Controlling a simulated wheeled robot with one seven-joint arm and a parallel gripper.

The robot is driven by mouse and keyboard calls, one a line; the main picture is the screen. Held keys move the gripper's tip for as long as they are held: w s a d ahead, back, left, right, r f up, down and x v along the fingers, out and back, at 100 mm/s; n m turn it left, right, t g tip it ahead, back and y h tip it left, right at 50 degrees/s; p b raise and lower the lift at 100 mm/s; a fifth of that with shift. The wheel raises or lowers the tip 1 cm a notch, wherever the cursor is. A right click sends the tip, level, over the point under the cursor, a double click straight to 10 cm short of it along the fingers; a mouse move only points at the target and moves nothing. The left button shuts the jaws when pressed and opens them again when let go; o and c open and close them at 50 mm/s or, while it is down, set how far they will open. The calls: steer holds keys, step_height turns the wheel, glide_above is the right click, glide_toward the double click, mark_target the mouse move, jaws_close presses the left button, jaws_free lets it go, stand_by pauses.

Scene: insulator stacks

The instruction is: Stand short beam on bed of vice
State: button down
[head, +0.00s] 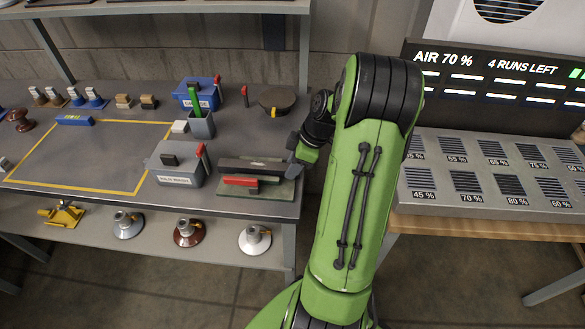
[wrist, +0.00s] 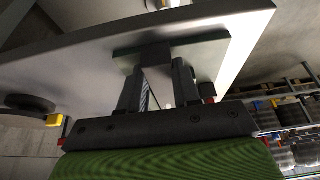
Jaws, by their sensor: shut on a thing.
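My gripper (wrist: 158,72) reaches in from the right end of the bench. The base plate also shows in the wrist view (wrist: 212,55). A red bar (head: 240,181) lies in front of the dark bar.
A grey labelled box (head: 178,165) with a red handle stands left of the plate. A blue box (head: 195,93) and a round dark object (head: 274,100) are behind. A blue bar (head: 75,120) lies at the yellow-outlined area (head: 95,160), which is mostly clear.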

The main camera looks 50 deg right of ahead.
steer(key=shift+r, duration=0.1)
steer(key=c, duration=0.8)
jaws_free()
